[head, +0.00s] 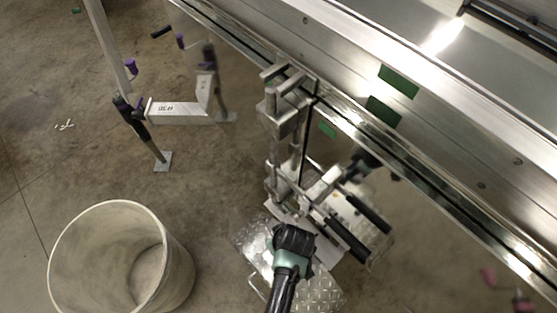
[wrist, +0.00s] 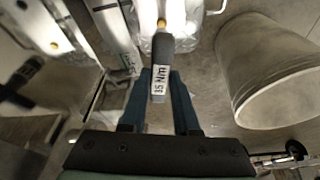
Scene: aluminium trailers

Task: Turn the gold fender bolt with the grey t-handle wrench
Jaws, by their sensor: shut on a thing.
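The grey t-handle wrench (wrist: 162,55) shows in the wrist view with a white "35 Nm" label near its close end. My gripper (wrist: 163,84) is shut on it, a dark blue finger on each side. A gold bolt (wrist: 162,22) shows just past the wrench's far end; I cannot tell whether the two are engaged. A second gold spot (wrist: 54,46) shows at the left on the metal. In the head view my gripper (head: 294,232) is low beside the trailer's metal fittings, above a tread plate. The wrench and the gold bolt cannot be made out there.
A large pale bucket (head: 62,262) stands on the left of the head view; it also shows at the right of the wrist view (wrist: 262,85). The trailer side (head: 450,130) runs along the right. Clamp-like metal brackets (head: 285,115) stick out above my gripper. Open floor lies left.

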